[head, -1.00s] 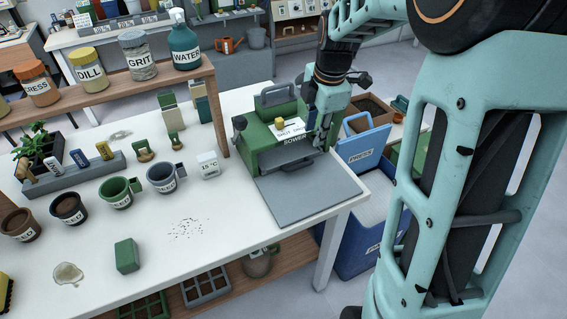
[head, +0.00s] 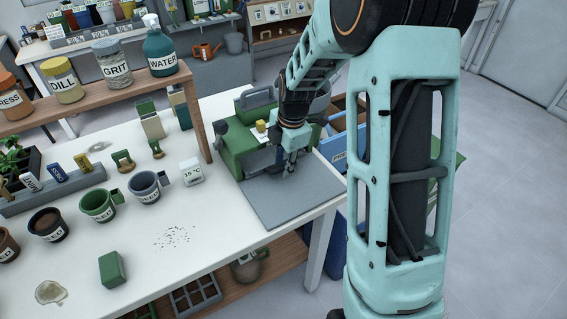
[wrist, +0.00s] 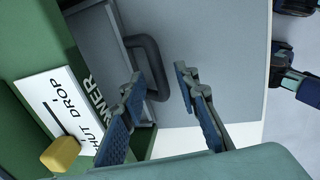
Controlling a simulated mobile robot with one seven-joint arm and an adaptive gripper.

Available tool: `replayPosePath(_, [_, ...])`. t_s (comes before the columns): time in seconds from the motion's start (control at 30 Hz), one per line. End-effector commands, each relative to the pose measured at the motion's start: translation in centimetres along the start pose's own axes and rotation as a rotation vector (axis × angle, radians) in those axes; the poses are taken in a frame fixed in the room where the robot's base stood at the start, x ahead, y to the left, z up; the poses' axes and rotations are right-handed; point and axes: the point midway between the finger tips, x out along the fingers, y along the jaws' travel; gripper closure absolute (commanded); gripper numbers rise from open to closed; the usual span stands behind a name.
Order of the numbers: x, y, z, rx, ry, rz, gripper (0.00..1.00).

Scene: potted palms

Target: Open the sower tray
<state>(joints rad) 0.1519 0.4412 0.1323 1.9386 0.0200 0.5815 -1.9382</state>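The green sower (head: 234,138) stands on the white bench, with a yellow knob (wrist: 60,155) beside a white "SHUT DROP" label (wrist: 62,108). In the wrist view a dark grey loop handle (wrist: 158,62) stands out from the sower's grey front part (wrist: 98,45), which looks like its tray. My gripper (head: 281,169) is low in front of the sower. In the wrist view its two fingers (wrist: 157,74) are apart, with nothing held. The handle's bar shows between and beyond the fingertips; I cannot tell whether they touch. In the head view my arm and gripper hide the handle.
A flat grey board (head: 300,200) lies in front of the sower and is clear. A blue "PRESS" bin (head: 339,160) is close on the right. A wooden shelf (head: 120,88) with jars, a white timer-like block (head: 191,173) and mugs are on the left.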

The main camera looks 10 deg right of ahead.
Motion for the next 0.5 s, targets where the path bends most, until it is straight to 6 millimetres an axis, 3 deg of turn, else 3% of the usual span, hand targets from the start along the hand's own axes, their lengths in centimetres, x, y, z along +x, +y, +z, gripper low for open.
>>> replayPosePath(0.23, [0.05,0.02,0.01,0.000,0.000,0.001,0.71])
replayPosePath(0.5, [0.02,0.02,0.01,0.000,0.000,0.001,1.00])
